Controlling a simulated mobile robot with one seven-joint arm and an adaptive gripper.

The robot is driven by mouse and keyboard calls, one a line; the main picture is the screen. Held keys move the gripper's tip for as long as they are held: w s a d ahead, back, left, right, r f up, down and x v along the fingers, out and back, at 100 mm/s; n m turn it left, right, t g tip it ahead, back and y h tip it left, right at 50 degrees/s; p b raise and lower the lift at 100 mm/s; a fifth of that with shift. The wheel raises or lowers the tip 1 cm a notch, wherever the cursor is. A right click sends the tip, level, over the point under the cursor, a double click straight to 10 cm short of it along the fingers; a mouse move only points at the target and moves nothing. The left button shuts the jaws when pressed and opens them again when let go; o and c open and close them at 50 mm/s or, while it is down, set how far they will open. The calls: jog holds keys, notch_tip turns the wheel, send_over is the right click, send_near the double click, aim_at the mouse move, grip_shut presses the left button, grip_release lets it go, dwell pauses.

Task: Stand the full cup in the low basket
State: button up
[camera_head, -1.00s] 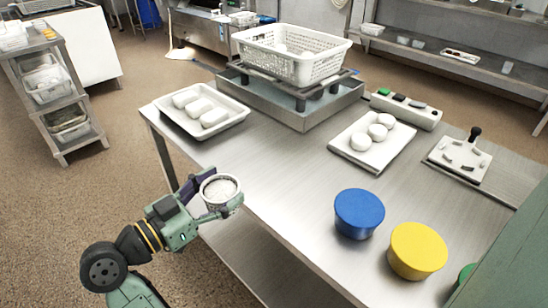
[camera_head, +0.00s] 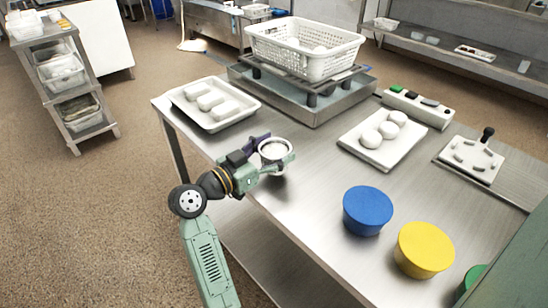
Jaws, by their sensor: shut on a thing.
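My gripper (camera_head: 277,154) is shut on a small white cup (camera_head: 274,149), with a finger on each side of it. The cup looks upright, and pale contents show inside its rim. It is over the left front part of the steel table; its height above the top is hard to judge. A white perforated basket (camera_head: 306,58) stands at the back on a dark rack over a steel basin, with white items inside. It is behind the cup and apart from it. I cannot tell whether it is the low basket.
A white tray (camera_head: 214,116) with white blocks lies back left; another tray (camera_head: 383,155) holds round white pieces. Blue (camera_head: 367,211) and yellow (camera_head: 425,250) round tubs stand front right. A control box (camera_head: 415,108) and a lever panel (camera_head: 470,160) are right. The table's middle is bare.

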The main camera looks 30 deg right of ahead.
jog(key=shift+f, duration=1.3)
jog(key=o, duration=0.9)
jog(key=shift+f, duration=0.1)
jog(key=s+a, duration=0.1)
jog(key=a, duration=1.1)
jog(key=shift+s+b, duration=0.35)
jog(key=shift+b, duration=0.05)
